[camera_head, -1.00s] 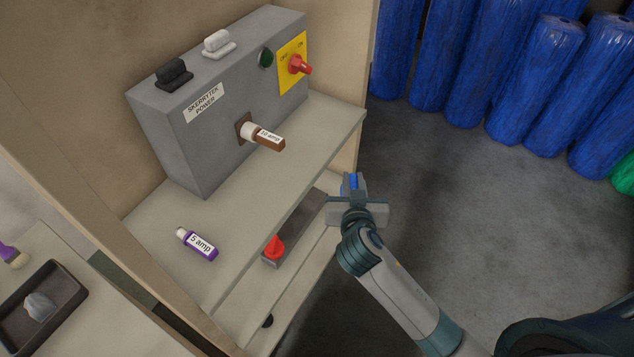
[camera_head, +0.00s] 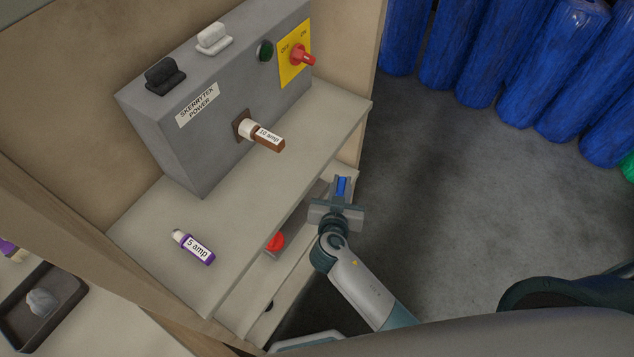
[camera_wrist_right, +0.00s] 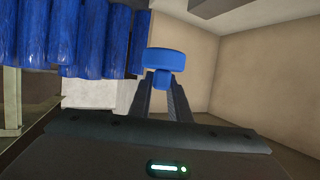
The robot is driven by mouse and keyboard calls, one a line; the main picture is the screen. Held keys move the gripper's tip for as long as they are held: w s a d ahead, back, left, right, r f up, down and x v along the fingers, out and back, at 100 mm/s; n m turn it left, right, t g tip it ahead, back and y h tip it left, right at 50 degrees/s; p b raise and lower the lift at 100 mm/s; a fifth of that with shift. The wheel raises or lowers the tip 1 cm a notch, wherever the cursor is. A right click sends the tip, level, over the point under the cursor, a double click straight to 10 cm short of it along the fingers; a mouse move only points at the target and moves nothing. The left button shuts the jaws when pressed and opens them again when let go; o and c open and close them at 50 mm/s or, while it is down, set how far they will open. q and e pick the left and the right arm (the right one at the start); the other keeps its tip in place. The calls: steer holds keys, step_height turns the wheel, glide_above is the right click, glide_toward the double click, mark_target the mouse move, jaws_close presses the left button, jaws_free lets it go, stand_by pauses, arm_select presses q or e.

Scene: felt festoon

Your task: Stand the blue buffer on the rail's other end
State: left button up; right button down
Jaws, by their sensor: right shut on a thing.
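The blue buffer (camera_head: 341,186) is in my right gripper (camera_head: 342,190), whose jaws are shut on it. In the right wrist view the buffer (camera_wrist_right: 165,62) shows as a wide round blue head with a narrower stub between the fingertips (camera_wrist_right: 162,82). The grey rail (camera_head: 294,236) lies on the lower shelf, under the bench top's front edge. A red buffer (camera_head: 275,241) stands at its near left end. The rail's far end is partly hidden by the bench top and my gripper. My gripper is beside that far end; I cannot tell the height between them. My left gripper is out of view.
The bench top (camera_head: 240,205) overhangs the rail and bears a grey power box (camera_head: 165,125) with a brown 10 amp fuse (camera_head: 268,142) sticking out. A purple 5 amp fuse (camera_head: 197,248) lies on top. Blue rolls (camera_head: 480,60) stand behind open floor (camera_head: 450,180).

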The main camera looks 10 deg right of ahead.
steer(key=w+a+f+b, duration=0.1)
steer(key=w+f+b, duration=0.1)
steer(key=w, duration=0.1)
steer(key=w+a+f+b, duration=0.1)
steer(key=w+f+b, duration=0.1)
steer(key=w, duration=0.1)
steer(key=w+a+f+b, duration=0.2)
steer(key=w, duration=0.1)
steer(key=shift+w+f, duration=0.25)
steer(key=shift+w, duration=0.1)
steer(key=shift+w+a+f, duration=0.15)
steer(key=shift+w+f, duration=0.05)
steer(key=shift+w, duration=0.25)
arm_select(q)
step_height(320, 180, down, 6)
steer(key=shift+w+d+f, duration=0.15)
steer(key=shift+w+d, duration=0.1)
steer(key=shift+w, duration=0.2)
